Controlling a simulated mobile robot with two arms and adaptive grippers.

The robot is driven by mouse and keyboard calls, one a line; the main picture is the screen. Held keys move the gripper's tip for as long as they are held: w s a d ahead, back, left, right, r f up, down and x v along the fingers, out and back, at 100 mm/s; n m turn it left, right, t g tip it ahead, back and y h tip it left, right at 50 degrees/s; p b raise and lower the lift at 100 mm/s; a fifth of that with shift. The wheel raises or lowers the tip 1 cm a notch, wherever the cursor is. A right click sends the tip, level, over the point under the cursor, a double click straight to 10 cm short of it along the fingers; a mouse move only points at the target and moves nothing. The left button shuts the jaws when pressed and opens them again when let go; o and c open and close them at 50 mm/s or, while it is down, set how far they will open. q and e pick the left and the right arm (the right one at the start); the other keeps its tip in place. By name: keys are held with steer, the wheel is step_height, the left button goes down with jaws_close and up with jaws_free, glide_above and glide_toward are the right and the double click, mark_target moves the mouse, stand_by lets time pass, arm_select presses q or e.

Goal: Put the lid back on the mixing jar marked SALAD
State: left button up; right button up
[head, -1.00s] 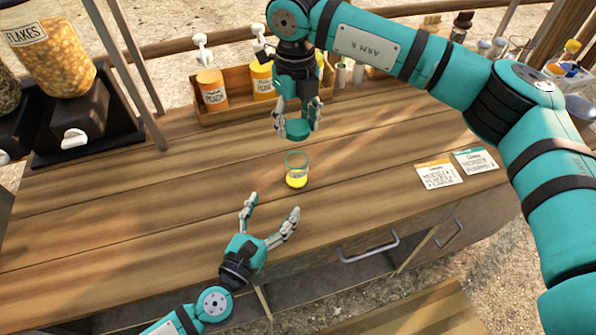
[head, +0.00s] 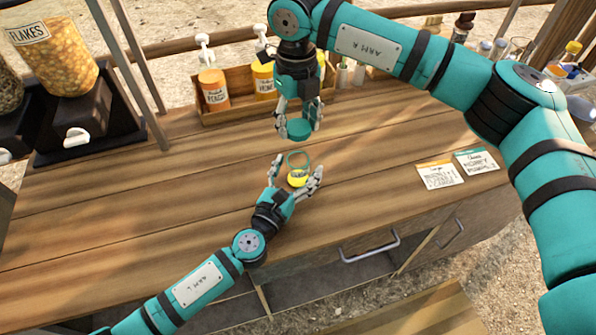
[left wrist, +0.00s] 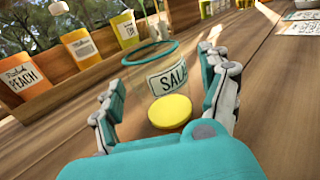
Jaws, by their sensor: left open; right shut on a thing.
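The mixing jar (head: 299,164) is clear with a teal rim and a yellow bottom, standing upright on the wooden counter.
A wooden rack (head: 232,116) with orange and yellow pump bottles stands at the back. A flakes dispenser (head: 62,60) is at the left. Two cards (head: 437,175) lie at the right. The counter around the jar is clear.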

arm_select(q)
jaws_close()
arm_select(e)
steer(key=shift+f, duration=2.5)
